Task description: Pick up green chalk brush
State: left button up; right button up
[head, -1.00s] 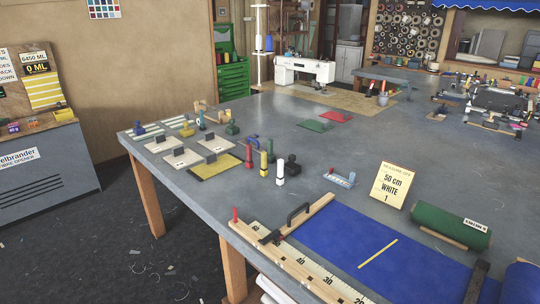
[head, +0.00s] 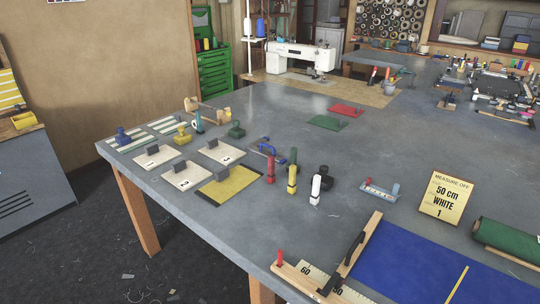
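Several green items are on the grey table, and I cannot tell for sure which is the chalk brush. A small dark green block with an upright handle (head: 236,130) stands at the left-middle of the table and looks brush-like. A similar yellow one (head: 182,136) and a blue one (head: 123,137) stand to its left. A dark green upright cylinder (head: 294,158) stands beside a red one (head: 270,168), a yellow one (head: 291,180) and a white one (head: 315,190). A flat green sheet (head: 327,122) lies farther back. Neither gripper is in view.
A "50 cm WHITE 1" sign (head: 446,198), green roll (head: 508,240) and blue cloth (head: 420,262) are at the right.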

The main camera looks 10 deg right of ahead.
aim_at(294, 150)
jog(key=i+j, duration=0.65)
jog(key=j, duration=0.15)
jog(key=i+j, duration=0.65)
jog(key=i+j+z, duration=0.15)
jog(key=j, duration=0.2)
jog(key=i+j+z, duration=0.15)
jog(key=i+j, duration=0.15)
jog(key=i+j+z, duration=0.15)
jog(key=j, duration=0.3)
jog(key=i+j+z, duration=0.15)
jog(key=j, duration=0.25)
